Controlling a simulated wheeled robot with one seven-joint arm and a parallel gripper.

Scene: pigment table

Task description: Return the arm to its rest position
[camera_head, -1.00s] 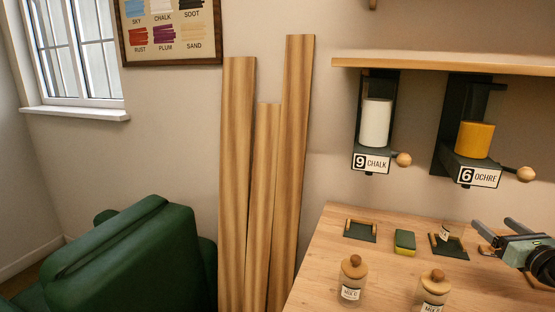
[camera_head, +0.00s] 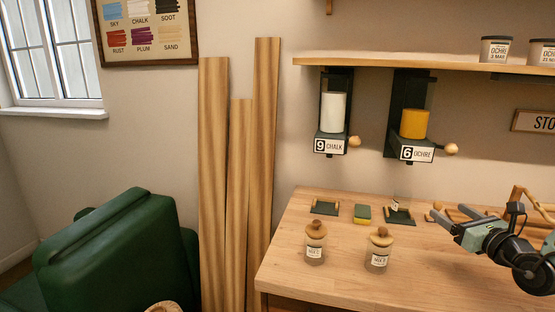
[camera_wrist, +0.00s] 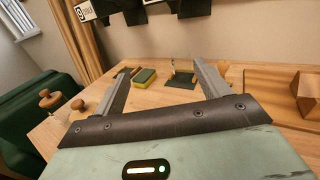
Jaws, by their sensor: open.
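My gripper (camera_head: 453,222) is at the right of the head view, above the wooden table (camera_head: 330,270). Its two fingers are apart with nothing held between them. In the wrist view my gripper (camera_wrist: 160,85) also shows open and empty, its fingers pointing over the table toward the wall. Part of my arm runs off the right edge of the head view.
Two lidded jars (camera_head: 315,245) (camera_head: 379,250) stand on the table. Behind them are a green-yellow sponge (camera_head: 362,214) and two dark trays (camera_head: 325,207) (camera_head: 400,215). Chalk (camera_head: 333,112) and ochre (camera_head: 414,124) dispensers hang under a shelf (camera_head: 420,70). A green armchair (camera_head: 120,255) stands left.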

